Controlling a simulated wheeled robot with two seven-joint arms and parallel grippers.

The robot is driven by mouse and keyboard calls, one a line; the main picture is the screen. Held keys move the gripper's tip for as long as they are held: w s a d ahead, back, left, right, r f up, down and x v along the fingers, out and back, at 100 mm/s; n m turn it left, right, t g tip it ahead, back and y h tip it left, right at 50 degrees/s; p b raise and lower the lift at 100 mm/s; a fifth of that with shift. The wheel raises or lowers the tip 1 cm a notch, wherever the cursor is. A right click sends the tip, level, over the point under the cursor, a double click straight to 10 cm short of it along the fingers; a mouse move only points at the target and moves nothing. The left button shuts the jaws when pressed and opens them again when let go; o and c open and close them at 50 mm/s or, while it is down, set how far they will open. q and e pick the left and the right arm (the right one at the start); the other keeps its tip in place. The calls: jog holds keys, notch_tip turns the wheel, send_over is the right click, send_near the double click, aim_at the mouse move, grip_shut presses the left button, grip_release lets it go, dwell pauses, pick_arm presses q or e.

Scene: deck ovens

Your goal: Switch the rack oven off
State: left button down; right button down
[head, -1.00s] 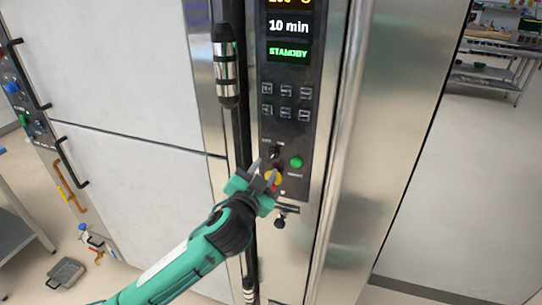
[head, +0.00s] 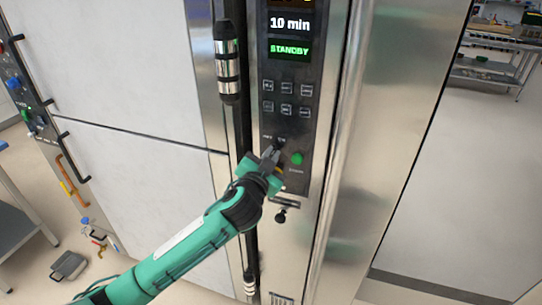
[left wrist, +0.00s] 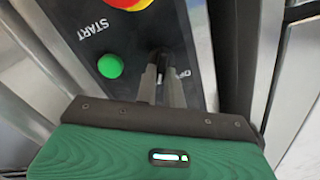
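The rack oven's dark control panel (head: 288,120) stands upright in the middle of the head view. Its display (head: 290,48) reads "10 min" and a green "STANDBY". My left gripper (head: 271,152) is at the small black off/on switch (left wrist: 160,62), below the keypad. In the left wrist view its two grey fingers are close together, one on each side of the switch. The fingers hide much of the switch, so its setting is unclear. The green START button (head: 297,158) is just right of the gripper; it also shows in the left wrist view (left wrist: 111,66). My right gripper is not visible.
The red and yellow emergency stop (left wrist: 130,3) is close to START. A long vertical door handle (head: 228,65) runs just left of the panel. A small black knob (head: 281,216) protrudes below it.

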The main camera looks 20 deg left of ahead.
pick_arm(q)
jog(key=shift+n, duration=0.4)
jog(key=shift+n+b, duration=0.45)
jog(key=shift+n, duration=0.45)
jog(key=n, duration=0.3)
jog(key=shift+a+r+n, duration=0.1)
jog(key=shift+a+n, duration=0.15)
jog(key=shift+n, duration=0.05)
jog(key=n+p, duration=0.1)
jog(key=n, duration=0.3)
jog(key=shift+a, duration=0.15)
jog(key=shift+n+p, duration=0.4)
jog(key=shift+n, duration=0.4)
jog(key=shift+a, duration=0.1)
jog(key=c, duration=1.5)
grip_release()
